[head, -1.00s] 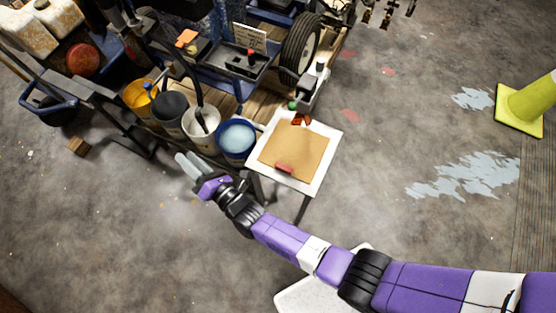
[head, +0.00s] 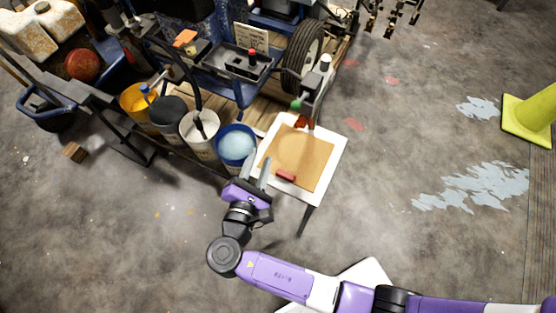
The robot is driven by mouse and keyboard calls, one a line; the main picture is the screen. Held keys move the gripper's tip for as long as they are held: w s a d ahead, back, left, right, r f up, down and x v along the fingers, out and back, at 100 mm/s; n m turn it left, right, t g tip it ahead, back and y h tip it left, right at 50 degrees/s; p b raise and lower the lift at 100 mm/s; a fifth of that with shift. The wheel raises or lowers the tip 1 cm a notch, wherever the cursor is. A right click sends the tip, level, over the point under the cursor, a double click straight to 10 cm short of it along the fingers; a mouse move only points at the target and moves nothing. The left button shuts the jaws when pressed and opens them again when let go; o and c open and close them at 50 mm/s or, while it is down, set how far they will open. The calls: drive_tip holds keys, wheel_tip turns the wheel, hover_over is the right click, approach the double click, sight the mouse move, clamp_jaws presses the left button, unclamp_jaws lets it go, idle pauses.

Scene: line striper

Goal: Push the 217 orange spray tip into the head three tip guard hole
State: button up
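My gripper (head: 255,168) is at the front left edge of a small white-framed stand with a tan board (head: 297,157). Its two grey fingers are apart, with nothing seen between them. A small red block (head: 285,175) lies on the board's front part, right of the fingers. A dark spray-head-like part (head: 314,90) stands behind the board, with an orange-red piece (head: 302,122) at its lower end and a green piece (head: 295,104) beside it. I cannot tell which piece is the 217 tip, and no guard hole or head number is legible.
Buckets stand left of the board, among them a blue one (head: 236,143) and a white one (head: 199,133). A wheel (head: 303,53) and the striper's frame are behind. A yellow-green cone (head: 533,112) stands at the right. The floor in front is open.

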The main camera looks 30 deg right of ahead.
sight(298, 127)
drive_tip(key=s+d+r+m+g+h, duration=0.1)
drive_tip(key=s+d+r+m+h, duration=0.2)
drive_tip(key=d+r+m, duration=0.15)
drive_tip(key=shift+m+g+h, duration=0.4)
drive_tip(key=shift+m, duration=0.45)
drive_tip(key=shift+f+b+x, duration=0.1)
drive_tip(key=shift+f+x, duration=0.05)
drive_tip(key=shift+x, duration=1.35)
drive_tip(key=shift+f+b+x, duration=0.1)
drive_tip(key=shift+f+x, duration=0.05)
drive_tip(key=shift+x, duration=1.35)
drive_tip(key=shift+f+b+x, duration=0.1)
drive_tip(key=shift+f+x, duration=0.05)
drive_tip(key=shift+x, duration=1.35)
drive_tip(key=shift+s+d, duration=0.1)
drive_tip(key=shift+s, duration=0.05)
clamp_jaws()
